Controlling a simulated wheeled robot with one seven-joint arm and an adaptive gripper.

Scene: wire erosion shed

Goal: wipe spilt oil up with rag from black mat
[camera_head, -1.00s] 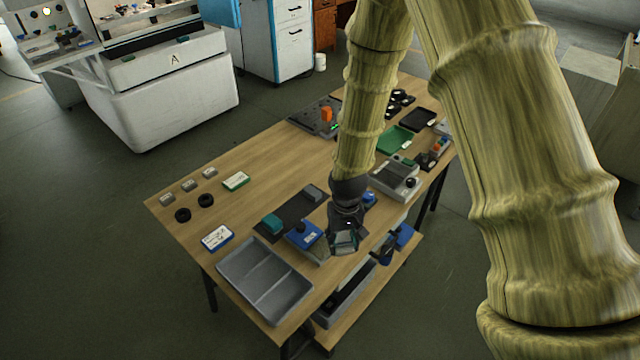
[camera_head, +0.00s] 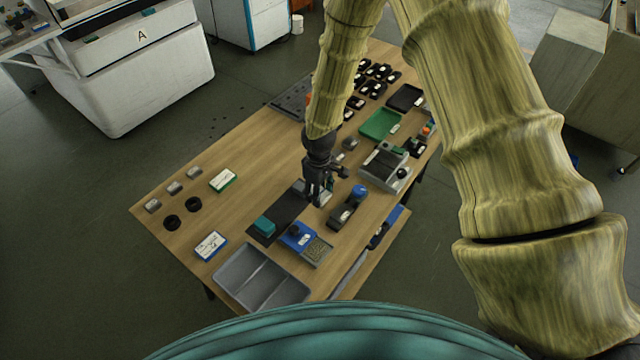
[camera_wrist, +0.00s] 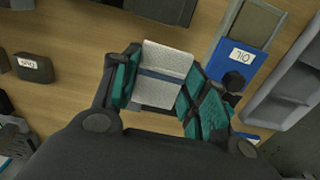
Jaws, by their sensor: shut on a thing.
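My gripper (camera_wrist: 160,90) is shut on the rag (camera_wrist: 165,72), a pale grey cloth with a dark blue stripe, between its teal-padded fingers. In the head view my gripper (camera_head: 318,198) hangs at the right end of the black mat (camera_head: 285,212). I cannot tell whether the rag touches the mat. A teal block (camera_head: 263,226) sits on the mat's left end. No oil spill can be made out; my gripper hides part of the mat. The blue box (camera_head: 298,238) beside the mat is labelled OIL in the wrist view (camera_wrist: 237,55).
A grey divided tray (camera_head: 235,292) stands at the table's near corner. A grey device (camera_head: 384,166) and a green tray (camera_head: 380,124) are farther back. The wood left of the mat is mostly clear.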

